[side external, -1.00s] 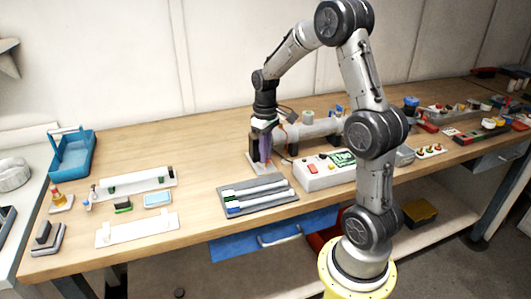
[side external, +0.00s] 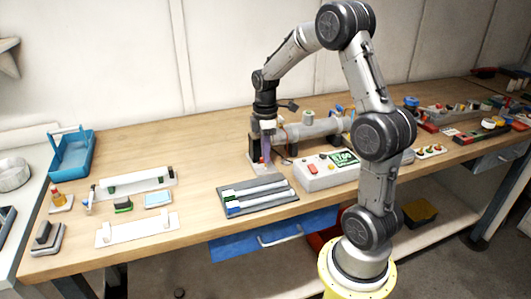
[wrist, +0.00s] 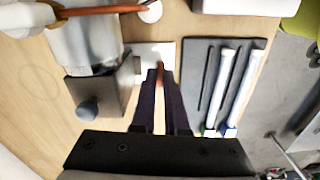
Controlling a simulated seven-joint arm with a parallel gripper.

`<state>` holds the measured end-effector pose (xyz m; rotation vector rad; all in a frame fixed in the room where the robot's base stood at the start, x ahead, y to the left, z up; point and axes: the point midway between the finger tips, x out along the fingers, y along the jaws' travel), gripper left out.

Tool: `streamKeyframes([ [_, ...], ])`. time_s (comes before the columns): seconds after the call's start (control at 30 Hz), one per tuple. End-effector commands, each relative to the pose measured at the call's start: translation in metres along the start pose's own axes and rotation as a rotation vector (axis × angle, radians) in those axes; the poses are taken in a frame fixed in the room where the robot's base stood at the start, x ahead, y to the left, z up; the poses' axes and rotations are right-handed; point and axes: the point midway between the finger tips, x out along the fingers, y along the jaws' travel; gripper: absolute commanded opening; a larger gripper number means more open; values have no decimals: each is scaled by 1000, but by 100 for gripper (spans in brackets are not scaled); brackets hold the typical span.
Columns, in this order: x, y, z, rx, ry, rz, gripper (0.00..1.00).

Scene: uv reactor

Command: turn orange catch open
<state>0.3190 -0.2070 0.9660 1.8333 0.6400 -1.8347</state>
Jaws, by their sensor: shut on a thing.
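The orange catch (wrist: 159,72) shows as a thin orange-brown strip between my fingers in the wrist view. My gripper (wrist: 160,80) has its dark purple fingers closed around it, pointing down at a small white plate (wrist: 143,52). In the side view my gripper (side external: 267,158) is low at the left end of the grey reactor cylinder (side external: 315,130). The reactor also shows in the wrist view (wrist: 85,42), with a dark end block (wrist: 103,90). The catch's lower part is largely hidden by the fingers, so its exact angle is unclear.
A grey tray (side external: 262,206) with white tubes lies in front of my gripper. A white control box (side external: 315,178) with a green display stands to the right. White holders (side external: 135,230) and a blue caddy (side external: 72,155) are at the left.

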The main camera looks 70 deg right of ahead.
Motion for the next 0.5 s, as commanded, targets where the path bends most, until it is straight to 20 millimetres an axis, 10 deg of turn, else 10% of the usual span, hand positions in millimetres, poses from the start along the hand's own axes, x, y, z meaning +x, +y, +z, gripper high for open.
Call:
streamKeyframes([
  [0.5,-2,1,-1,-129,2,4,0],
])
